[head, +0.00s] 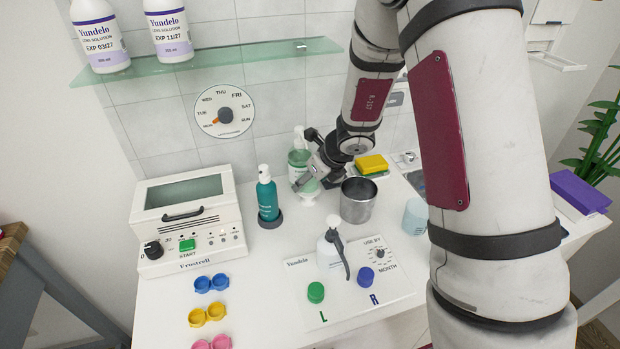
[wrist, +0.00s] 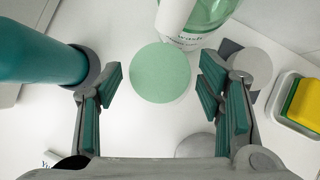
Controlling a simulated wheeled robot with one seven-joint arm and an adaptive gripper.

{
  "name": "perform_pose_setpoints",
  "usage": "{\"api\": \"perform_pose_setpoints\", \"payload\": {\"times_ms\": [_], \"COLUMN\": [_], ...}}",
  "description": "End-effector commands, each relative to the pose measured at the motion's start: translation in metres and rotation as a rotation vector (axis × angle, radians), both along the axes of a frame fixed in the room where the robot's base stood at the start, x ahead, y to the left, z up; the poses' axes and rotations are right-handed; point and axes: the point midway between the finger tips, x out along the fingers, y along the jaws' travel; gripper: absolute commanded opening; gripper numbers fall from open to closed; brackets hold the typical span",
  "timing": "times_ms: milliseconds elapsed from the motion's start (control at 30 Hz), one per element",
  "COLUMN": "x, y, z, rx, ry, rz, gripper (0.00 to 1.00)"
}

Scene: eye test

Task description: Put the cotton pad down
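My gripper (head: 306,184) is at the back of the counter, in front of the green pump bottle (head: 299,165). In the wrist view my gripper (wrist: 162,75) is open, with a clear gap between its two fingers. A flat, round, pale green disc (wrist: 160,72), which looks like the cotton pad, shows between and beyond the fingertips, with space on both sides. Neither finger touches it. In the head view a small pale piece (head: 309,187) shows just under the fingers; what it rests on is hard to tell.
A teal bottle (head: 266,198) stands close on the left. A metal cup (head: 358,204) and a yellow sponge (head: 371,164) are on the right. A white machine (head: 187,225) is at the left.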

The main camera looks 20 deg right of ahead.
Motion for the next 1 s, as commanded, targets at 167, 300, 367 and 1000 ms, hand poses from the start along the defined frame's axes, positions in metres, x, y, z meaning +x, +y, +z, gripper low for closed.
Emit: {"api": "perform_pose_setpoints", "payload": {"times_ms": [167, 300, 367, 1000], "x": [0.0, 0.0, -0.001, -0.052], "y": [0.0, 0.0, 0.0, -0.023], "z": [0.0, 0.001, 0.003, 0.096], "rx": [0.0, 0.0, 0.0, 0.0], "ry": [0.0, 0.0, 0.0, -0.002], "rz": [0.0, 0.0, 0.0, -0.001], "gripper": [0.64, 0.64, 0.64, 0.64]}}
